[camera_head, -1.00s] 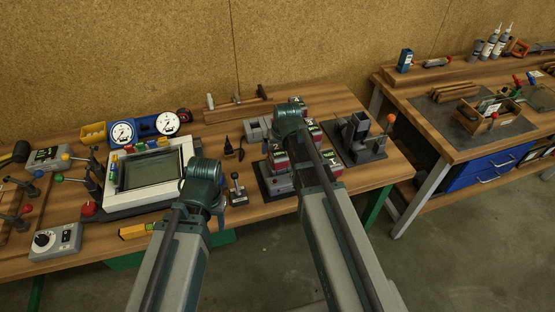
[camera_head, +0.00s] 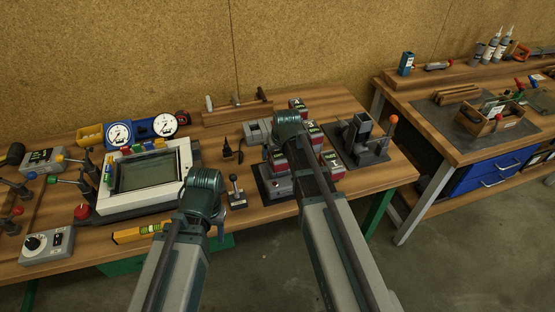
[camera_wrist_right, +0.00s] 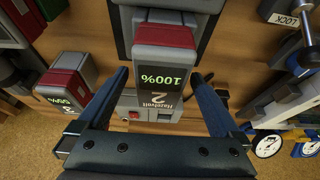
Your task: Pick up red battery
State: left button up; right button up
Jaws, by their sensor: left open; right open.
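Several red-topped batteries stand in the charger block in the head view, one of them at its back (camera_head: 299,106). In the right wrist view a red and grey battery (camera_wrist_right: 165,62) marked "2", "Hazelvolt" and "100%" lies between the open fingers of my right gripper (camera_wrist_right: 160,76). One finger is on each side, and I cannot tell whether they touch it.
A framed screen (camera_head: 150,173) stands left of the batteries, with a yellow level (camera_head: 142,232) in front of it. A small joystick (camera_head: 237,191) is between screen and charger. A dark fixture (camera_head: 362,142) with an orange-knobbed lever stands to the right. Free room there is small.

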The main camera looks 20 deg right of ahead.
jog(key=shift+f, duration=0.1)
jog(key=c, duration=1.6)
